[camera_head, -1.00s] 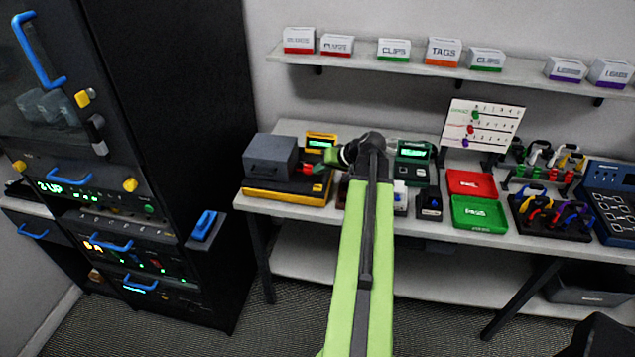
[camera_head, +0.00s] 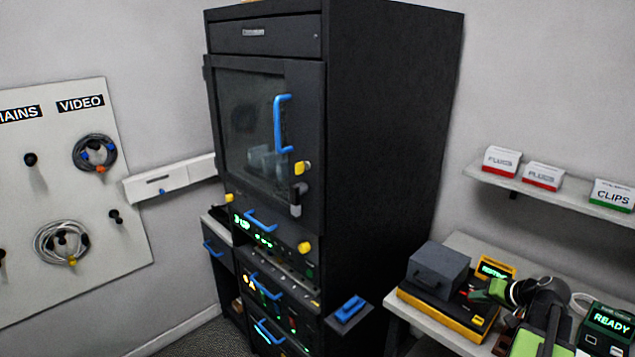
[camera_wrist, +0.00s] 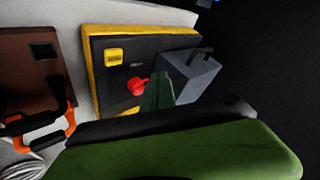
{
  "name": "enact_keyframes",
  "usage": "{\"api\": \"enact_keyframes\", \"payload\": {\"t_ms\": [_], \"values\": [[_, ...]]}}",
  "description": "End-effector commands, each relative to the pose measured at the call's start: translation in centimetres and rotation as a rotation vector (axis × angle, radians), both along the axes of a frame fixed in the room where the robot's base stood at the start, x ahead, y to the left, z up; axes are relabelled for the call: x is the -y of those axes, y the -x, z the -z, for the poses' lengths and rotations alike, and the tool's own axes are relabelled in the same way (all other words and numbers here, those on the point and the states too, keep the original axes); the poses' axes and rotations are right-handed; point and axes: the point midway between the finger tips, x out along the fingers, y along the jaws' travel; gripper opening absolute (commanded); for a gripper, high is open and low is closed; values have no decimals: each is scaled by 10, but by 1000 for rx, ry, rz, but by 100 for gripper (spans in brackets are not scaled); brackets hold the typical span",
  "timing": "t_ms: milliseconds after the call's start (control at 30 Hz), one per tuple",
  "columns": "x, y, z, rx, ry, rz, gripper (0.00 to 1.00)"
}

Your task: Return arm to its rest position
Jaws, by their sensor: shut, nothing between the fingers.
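My gripper (camera_head: 482,294) is at the lower right of the head view, above the right part of a black device with a yellow edge (camera_head: 436,309). Its green fingers are shut with nothing between them. In the wrist view my gripper (camera_wrist: 158,88) reaches over the same device (camera_wrist: 105,50), beside a red knob (camera_wrist: 137,83) and a grey box (camera_wrist: 190,75). I cannot tell whether the fingers touch the device. My arm is bent and stretched out over the bench, with its lower part cut off by the picture's bottom edge.
A tall black cabinet (camera_head: 385,130) with blue handles stands left of the bench (camera_head: 450,345). A green-lit READY unit (camera_head: 608,322) is right of my arm. A shelf (camera_head: 560,198) with small boxes hangs above. Coiled cables hang on a wall board (camera_head: 110,220) at far left.

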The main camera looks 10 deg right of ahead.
Motion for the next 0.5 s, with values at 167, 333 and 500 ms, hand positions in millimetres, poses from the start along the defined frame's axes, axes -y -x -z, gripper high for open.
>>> {"api": "enact_keyframes", "payload": {"t_ms": [167, 333, 500], "values": [[-120, -79, 1, -4, 3, -214, 0], [-266, -117, 15, -81, 58, -464, 0], [-400, -106, 38, -229, 141, -681, 0]]}}
